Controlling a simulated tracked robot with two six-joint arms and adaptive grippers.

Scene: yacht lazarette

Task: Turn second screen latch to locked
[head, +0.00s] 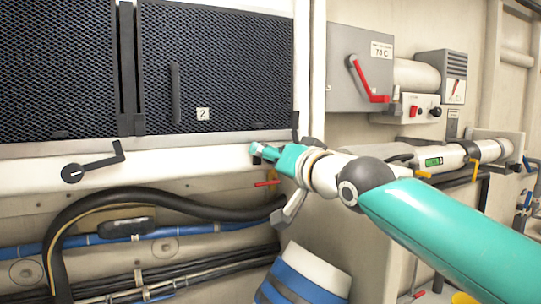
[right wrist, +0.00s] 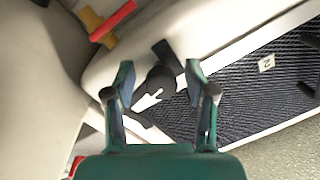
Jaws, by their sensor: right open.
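The second mesh screen (head: 218,75), with a "2" label, is in the upper left of the head view. Its label also shows in the right wrist view (right wrist: 266,63). The black second screen latch (right wrist: 160,79) lies between the spread fingers of my right gripper (right wrist: 160,75) in the wrist view; I cannot tell whether they touch it. In the head view my right gripper (head: 262,151) is at the sill below the screen's right corner and hides most of that latch. A black end (head: 295,124) shows above it. My left gripper is not in view.
Another black latch (head: 72,173) is on the sill at the left. A grey switch box with a red lever (head: 368,82) is to the right. A red handle (right wrist: 113,20) is near the gripper. A thick black hose (head: 150,196) runs below the sill.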

